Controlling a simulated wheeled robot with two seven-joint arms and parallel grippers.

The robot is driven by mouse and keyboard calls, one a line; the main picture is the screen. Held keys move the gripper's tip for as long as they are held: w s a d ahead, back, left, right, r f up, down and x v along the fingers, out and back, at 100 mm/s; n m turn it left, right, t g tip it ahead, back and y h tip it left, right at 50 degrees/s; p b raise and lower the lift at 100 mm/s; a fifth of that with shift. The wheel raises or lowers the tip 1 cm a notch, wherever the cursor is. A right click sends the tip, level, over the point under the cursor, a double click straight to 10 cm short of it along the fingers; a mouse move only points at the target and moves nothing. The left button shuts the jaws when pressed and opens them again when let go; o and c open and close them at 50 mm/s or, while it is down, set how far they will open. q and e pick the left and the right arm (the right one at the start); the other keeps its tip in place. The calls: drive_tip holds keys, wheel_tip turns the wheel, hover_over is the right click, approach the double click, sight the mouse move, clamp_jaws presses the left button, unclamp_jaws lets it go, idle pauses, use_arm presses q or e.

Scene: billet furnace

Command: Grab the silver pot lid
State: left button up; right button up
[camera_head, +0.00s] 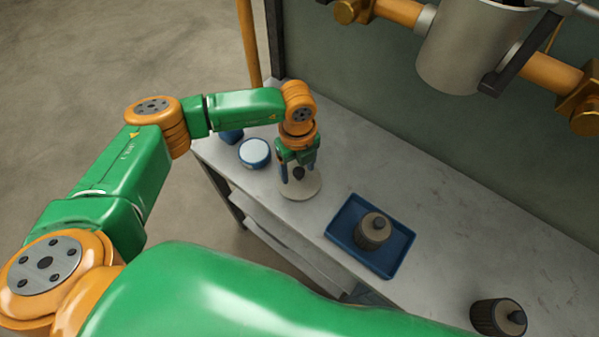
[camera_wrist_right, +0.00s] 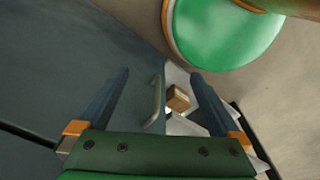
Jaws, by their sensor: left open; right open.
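The silver pot lid (camera_head: 303,191), a pale round disc with a dark knob (camera_head: 298,173), lies on the table under my left gripper. My left gripper (camera_head: 298,174) points down over the lid, open, with one finger on each side of the knob. Whether the fingers touch the knob cannot be told. In the right wrist view my right gripper (camera_wrist_right: 158,74) is open, with nothing between its fingers. The lid does not show in that view.
On the grey table (camera_head: 375,160) stand a blue-rimmed white container (camera_head: 254,152), a blue tray (camera_head: 400,262) with a ribbed dark-knobbed jar (camera_head: 373,231), and another ribbed jar (camera_head: 497,317). A metal pot (camera_head: 465,50) hangs above, at upper right.

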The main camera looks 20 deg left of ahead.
use_arm(q)
drive_tip(key=shift+f, duration=0.75)
drive_tip(key=shift+w+f, duration=0.35)
drive_tip(key=shift+f, duration=0.05)
drive_tip(key=shift+s+r, duration=0.1)
drive_tip(key=shift+s, duration=0.05)
drive_tip(key=c, duration=1.1)
clamp_jaws()
drive_tip(key=shift+r, duration=0.1)
